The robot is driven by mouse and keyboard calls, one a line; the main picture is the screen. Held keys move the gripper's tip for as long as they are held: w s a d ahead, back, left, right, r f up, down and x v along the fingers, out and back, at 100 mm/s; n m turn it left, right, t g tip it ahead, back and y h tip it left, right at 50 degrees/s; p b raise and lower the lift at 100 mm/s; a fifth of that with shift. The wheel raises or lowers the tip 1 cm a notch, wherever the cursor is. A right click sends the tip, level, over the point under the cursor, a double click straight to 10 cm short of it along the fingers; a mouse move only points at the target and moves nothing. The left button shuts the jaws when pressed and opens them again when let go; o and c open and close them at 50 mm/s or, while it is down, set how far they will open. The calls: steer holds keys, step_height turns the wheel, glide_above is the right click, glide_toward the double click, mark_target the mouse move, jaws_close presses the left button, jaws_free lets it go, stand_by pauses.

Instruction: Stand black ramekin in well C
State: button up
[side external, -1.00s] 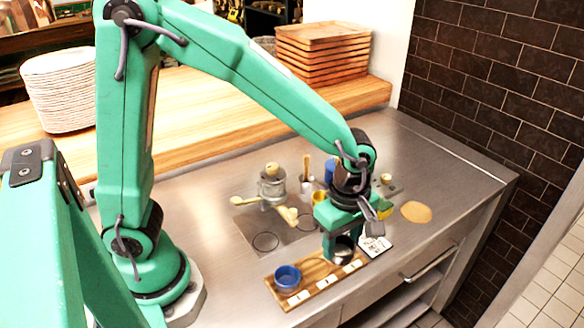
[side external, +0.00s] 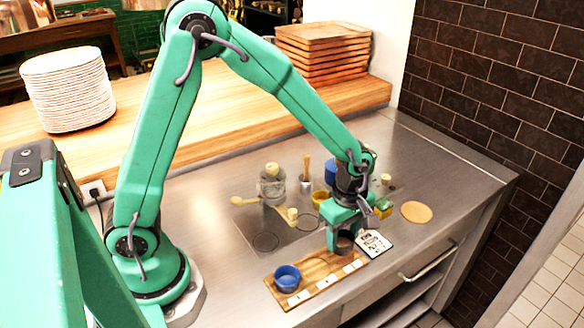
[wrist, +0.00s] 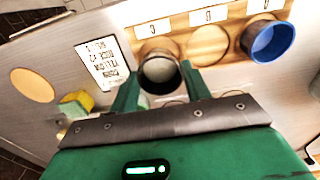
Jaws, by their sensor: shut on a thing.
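The black ramekin (wrist: 160,70) is between my gripper's fingers (wrist: 158,90), seen from above in the wrist view. In the side external view my gripper (side external: 341,248) is shut on it, with its dark side (side external: 344,244) showing. It is at the right end of the wooden tray (side external: 318,268), over or in the well there, behind the end label; I cannot tell whether it touches the wood. That well is mostly hidden by the ramekin and fingers. The middle well (wrist: 208,45) is empty. A blue ramekin (side external: 287,277) stands in the well at the other end.
A printed card (side external: 374,243) lies right of the tray. A green and yellow sponge (side external: 383,208) and a tan disc (side external: 416,212) are beyond it. A glass jar (side external: 272,185), a wooden spoon (side external: 245,201) and a yellow cup (side external: 319,198) stand or lie behind. The counter's far right is clear.

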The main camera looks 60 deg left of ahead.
steer(key=shift+f, duration=1.15)
steer(key=shift+f, duration=0.15)
steer(key=o, duration=1.1)
step_height(320, 180, up, 12)
